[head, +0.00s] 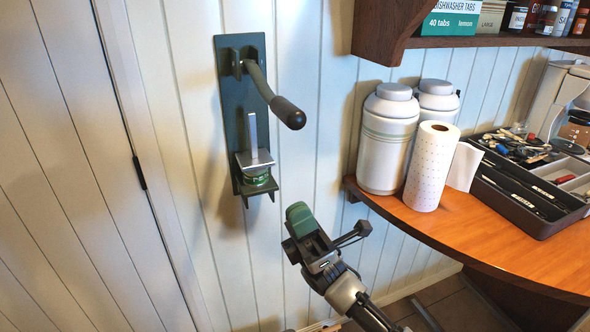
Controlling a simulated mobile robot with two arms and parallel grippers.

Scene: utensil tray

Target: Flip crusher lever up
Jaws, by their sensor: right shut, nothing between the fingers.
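A dark green can crusher (233,120) is mounted on the white panelled wall, left of the middle. Its lever (262,85) starts at the top of the plate and slants down to the right, ending in a black grip (288,112). A crushed-looking green can (257,178) sits at the crusher's bottom, under the metal press block. My right gripper (298,213) is below and slightly right of the lever grip, pointing up, apart from the crusher. It is shut and empty. My left gripper is not in view.
A wooden counter (440,228) on the right holds white canisters (388,140), a paper towel roll (431,168) and a dark utensil tray (520,212). A wooden shelf (470,41) hangs above. The wall between crusher and counter is clear.

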